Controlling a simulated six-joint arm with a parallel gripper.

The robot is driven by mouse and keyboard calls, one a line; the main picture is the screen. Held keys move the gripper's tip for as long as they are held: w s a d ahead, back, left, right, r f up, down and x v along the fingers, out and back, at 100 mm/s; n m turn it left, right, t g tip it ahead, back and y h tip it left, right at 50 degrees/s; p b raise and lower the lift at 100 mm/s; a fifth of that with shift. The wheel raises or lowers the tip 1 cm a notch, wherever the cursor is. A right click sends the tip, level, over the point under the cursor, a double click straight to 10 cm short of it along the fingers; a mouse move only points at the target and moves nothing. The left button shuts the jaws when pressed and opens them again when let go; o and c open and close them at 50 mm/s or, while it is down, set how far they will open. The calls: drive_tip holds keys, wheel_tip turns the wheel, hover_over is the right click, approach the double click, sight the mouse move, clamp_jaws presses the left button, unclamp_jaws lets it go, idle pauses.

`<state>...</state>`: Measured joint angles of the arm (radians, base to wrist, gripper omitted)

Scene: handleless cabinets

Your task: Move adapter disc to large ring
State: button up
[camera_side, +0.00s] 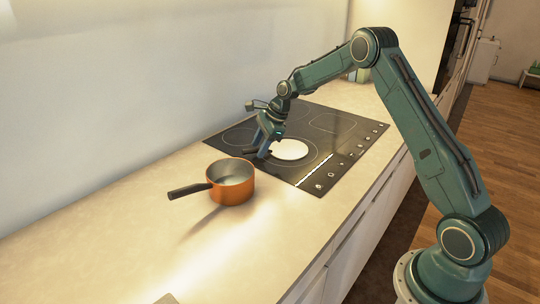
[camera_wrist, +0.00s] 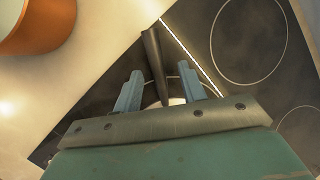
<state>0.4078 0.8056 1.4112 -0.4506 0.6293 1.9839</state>
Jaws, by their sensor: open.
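The white adapter disc (camera_side: 289,149) lies flat on the black cooktop (camera_side: 298,174), inside a thin ring outline near the cooktop's front-left part. In the wrist view only a sliver of the disc (camera_wrist: 177,101) shows; my gripper's body hides the rest. A dark handle (camera_wrist: 153,55) stretches from the disc between my fingers. My gripper (camera_side: 263,154) is low over the cooktop at the disc's left edge. In the wrist view my gripper (camera_wrist: 162,78) is open, one finger on each side of the handle. I cannot tell whether either finger touches it.
An orange saucepan (camera_side: 231,189) with a dark handle stands on the pale counter (camera_side: 130,230), left of the cooktop. Other ring outlines (camera_side: 326,123) on the cooktop look bare. A row of control marks (camera_side: 331,174) runs along the front edge. The wall (camera_side: 120,80) rises behind.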

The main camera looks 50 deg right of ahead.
wheel_tip(320, 180, up, 6)
drive_tip(key=shift+r, duration=0.25)
drive_tip(key=s+a+r+n, duration=0.1)
drive_tip(key=s+a+r, duration=0.2)
drive_tip(key=s+a, duration=0.2)
drive_tip(key=s+a+r+n, duration=0.1)
drive_tip(key=s+a+r, duration=0.3)
drive_tip(key=a, duration=0.5)
drive_tip(key=s+a+r+n+g+y, duration=0.1)
drive_tip(key=s+a+r+n, duration=0.1)
drive_tip(key=s+a, duration=0.3)
drive_tip(key=shift+s+a+r, duration=0.35)
drive_tip(key=shift+a+r, duration=0.5)
drive_tip(key=shift+a, duration=0.2)
drive_tip(key=s+d+r+n+t+h, duration=0.1)
drive_tip(key=s+d+n+h, duration=0.1)
drive_tip(key=s+n, duration=0.8)
drive_tip(key=s+d+r+n+t+h, duration=0.1)
drive_tip(key=s+d+n, duration=0.3)
drive_tip(key=s+n, duration=0.5)
drive_tip(key=s, duration=0.6)
drive_tip(key=shift+s+d+r+n+h, duration=0.15)
drive_tip(key=shift+s+d+n+h, duration=0.1)
drive_tip(key=shift+s+n+h, duration=0.15)
